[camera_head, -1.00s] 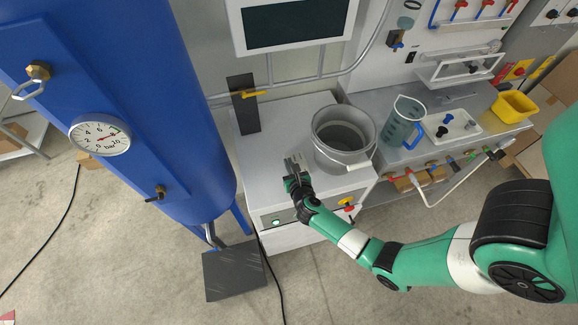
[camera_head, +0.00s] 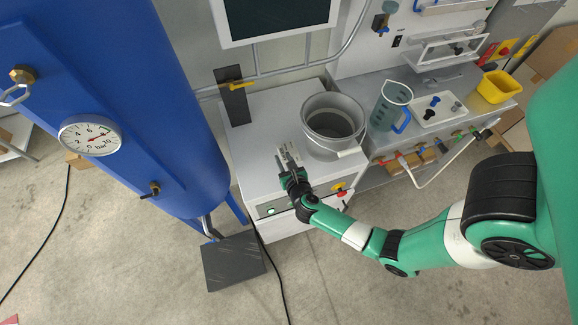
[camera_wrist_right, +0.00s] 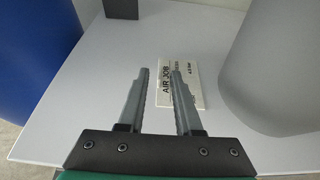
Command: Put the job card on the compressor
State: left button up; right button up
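The job card (camera_wrist_right: 182,86) is a white card with dark print reading "AIR JOB" and a bar value. My right gripper (camera_head: 286,150) is over this top, left of the grey pot. In the right wrist view its two fingers (camera_wrist_right: 160,74) are apart, with the card between and behind them. The right finger hides part of the card. I cannot tell whether the fingers touch it. My left gripper is not in view.
A grey pot (camera_head: 333,128) stands close right of my right gripper. A dark upright plate with a yellow valve lever (camera_head: 240,86) is behind. The blue tank (camera_head: 135,120) stands at left. A measuring jug (camera_head: 389,108) and yellow bin (camera_head: 497,87) are further right.

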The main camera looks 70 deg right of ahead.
jog(key=p+v, duration=0.1)
jog(key=v, duration=0.7)
